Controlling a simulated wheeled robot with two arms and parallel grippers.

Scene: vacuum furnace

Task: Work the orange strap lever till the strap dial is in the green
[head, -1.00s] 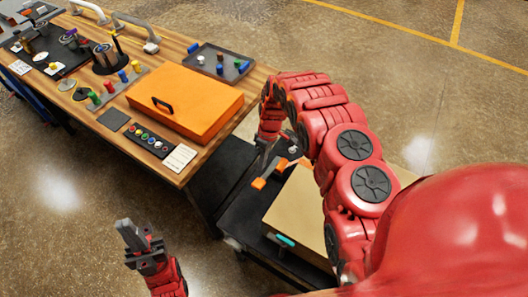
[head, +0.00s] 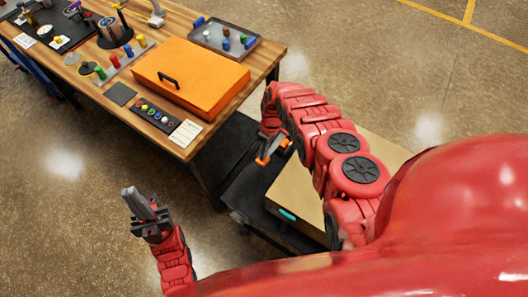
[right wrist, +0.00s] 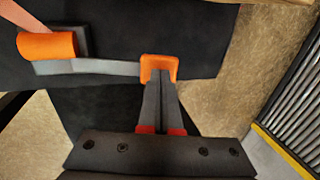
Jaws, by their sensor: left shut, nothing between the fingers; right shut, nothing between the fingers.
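The orange strap lever shows in the right wrist view as a grey bar (right wrist: 100,67) with an orange end piece (right wrist: 160,66) and an orange roller-like part (right wrist: 47,46) at its left. A pink strap (right wrist: 22,14) runs off the upper left corner. The closed fingers of my right gripper (right wrist: 160,78) meet the orange end piece, with nothing gripped between them. In the head view, the lever's orange parts (head: 262,162) lie beside the right gripper, partly hidden by my arm. My left gripper (head: 131,194) is shut and empty over the floor. I cannot make out a strap dial.
The lever is at a black cart (head: 240,192) carrying a tan box (head: 300,192) with a teal piece on its front. A wooden bench (head: 225,115) with an orange case (head: 190,78), tray and small parts stands behind left. Floor is clear between bench and left gripper.

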